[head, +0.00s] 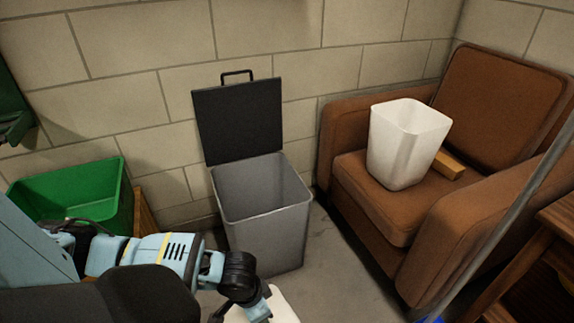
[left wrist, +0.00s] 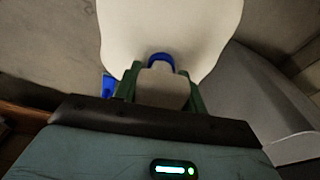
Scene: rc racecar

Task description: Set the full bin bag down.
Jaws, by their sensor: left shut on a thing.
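The full bin bag (head: 284,304) is white and shows only in part at the bottom edge of the head view. In the left wrist view the bag (left wrist: 170,28) fills the top middle, pale and rounded, with a blue piece at its neck. My left gripper (left wrist: 162,82) is shut on the bag's gathered neck, its green fingers on either side. In the head view my left gripper (head: 258,306) is low, in front of the grey bin. The bag's underside is hidden, so I cannot tell whether it touches the floor. My right gripper is not in view.
A grey bin (head: 265,235) stands open against the wall, its black lid (head: 238,120) raised. A green crate (head: 75,195) is at left. A brown armchair (head: 385,225) at right holds a white bin (head: 403,145). Some grey floor (head: 340,270) is clear between bin and chair.

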